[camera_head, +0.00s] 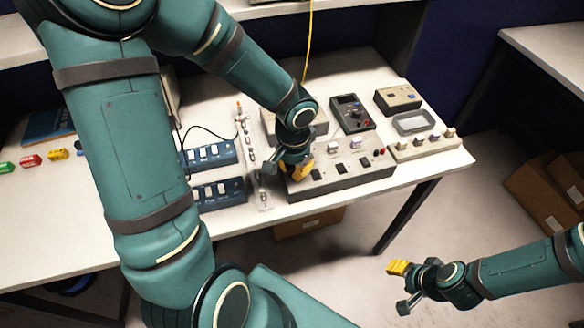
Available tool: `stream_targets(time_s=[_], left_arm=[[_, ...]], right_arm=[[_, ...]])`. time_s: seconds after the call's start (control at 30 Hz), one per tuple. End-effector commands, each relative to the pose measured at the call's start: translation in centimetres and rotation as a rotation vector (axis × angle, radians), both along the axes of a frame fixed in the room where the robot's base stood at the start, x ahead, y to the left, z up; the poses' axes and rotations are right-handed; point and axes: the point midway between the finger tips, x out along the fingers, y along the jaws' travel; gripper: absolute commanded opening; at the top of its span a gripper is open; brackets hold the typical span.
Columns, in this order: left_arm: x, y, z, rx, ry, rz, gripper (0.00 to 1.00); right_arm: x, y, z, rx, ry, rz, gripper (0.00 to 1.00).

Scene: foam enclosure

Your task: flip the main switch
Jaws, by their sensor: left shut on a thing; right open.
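A grey switch panel (345,182) lies on the white table, with light-topped switches along its back, one of them a pale switch (333,147), and dark square parts in front. My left gripper (298,172) has yellow fingertips and reaches down onto the panel's left end. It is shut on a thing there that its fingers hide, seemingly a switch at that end. I cannot tell which switch is the main one or how the hidden one is set. My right gripper (400,284) is open and empty, low over the floor in front of the table.
Blue switch boxes (218,192) and a narrow strip (262,190) lie left of the panel. A dark meter (352,113), a tan box (398,98) and a button unit (424,138) stand behind and right. Cardboard boxes (545,195) are on the floor at right.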

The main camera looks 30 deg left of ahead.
Motion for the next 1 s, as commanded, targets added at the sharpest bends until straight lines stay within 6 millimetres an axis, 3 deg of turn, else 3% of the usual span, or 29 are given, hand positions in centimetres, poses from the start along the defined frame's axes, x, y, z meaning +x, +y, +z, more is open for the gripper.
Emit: stream_targets(time_s=[0.33, 1.0], left_arm=[[0.0, 0.0, 0.3, 0.000, 0.002, 0.000, 0.00], [0.0, 0.0, 5.2, 0.001, 0.000, 0.000, 0.00]], right_arm=[[0.0, 0.0, 0.3, 0.000, 0.000, 0.000, 0.47], [0.0, 0.0, 4.1, 0.000, 0.000, 0.000, 0.47]])
